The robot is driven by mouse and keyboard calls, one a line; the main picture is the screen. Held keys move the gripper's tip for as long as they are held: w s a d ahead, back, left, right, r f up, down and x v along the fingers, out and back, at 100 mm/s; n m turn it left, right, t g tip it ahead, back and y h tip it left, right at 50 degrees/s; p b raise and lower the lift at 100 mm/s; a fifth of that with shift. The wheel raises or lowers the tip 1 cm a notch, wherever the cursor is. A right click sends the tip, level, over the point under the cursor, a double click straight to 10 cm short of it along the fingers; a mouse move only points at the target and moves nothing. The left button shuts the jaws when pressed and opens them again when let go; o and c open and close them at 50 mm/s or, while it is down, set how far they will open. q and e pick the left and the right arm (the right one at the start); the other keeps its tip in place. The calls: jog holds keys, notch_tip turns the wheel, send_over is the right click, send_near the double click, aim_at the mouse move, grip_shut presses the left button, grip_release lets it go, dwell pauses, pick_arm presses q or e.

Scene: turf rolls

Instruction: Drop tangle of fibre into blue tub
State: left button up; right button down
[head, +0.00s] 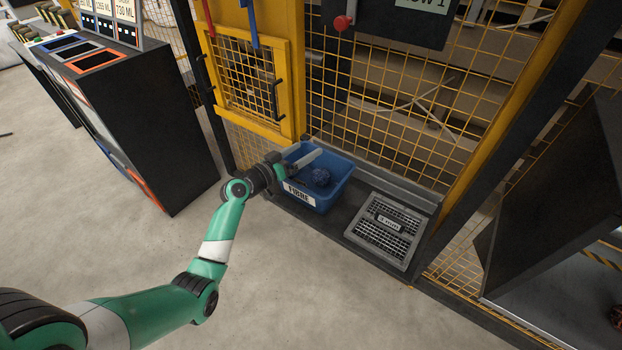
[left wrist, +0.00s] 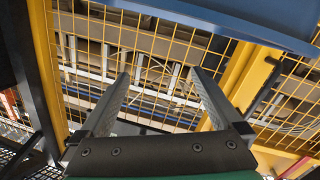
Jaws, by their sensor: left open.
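The blue tub (head: 335,190) stands on a dark ledge by the yellow mesh fence, with a label reading FIBRE on its front. A dark blue tangle of fibre (head: 321,177) lies inside the tub. My left gripper (head: 306,158) is over the tub's left part, its fingers close to the tangle in the picture. In the left wrist view its two fingers (left wrist: 158,95) are spread apart with nothing between them. A blue edge at the top of that view may be the tub's rim. My right gripper is not in view.
A grey grated tray (head: 384,230) sits on the ledge to the right of the tub. A yellow mesh door (head: 247,85) with black handles is behind the tub. A black cabinet (head: 150,130) stands at left. The floor in front is clear.

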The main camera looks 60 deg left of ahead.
pick_arm(q)
jog(key=p+v, duration=0.2)
jog(key=v, duration=0.7)
dwell(0.4)
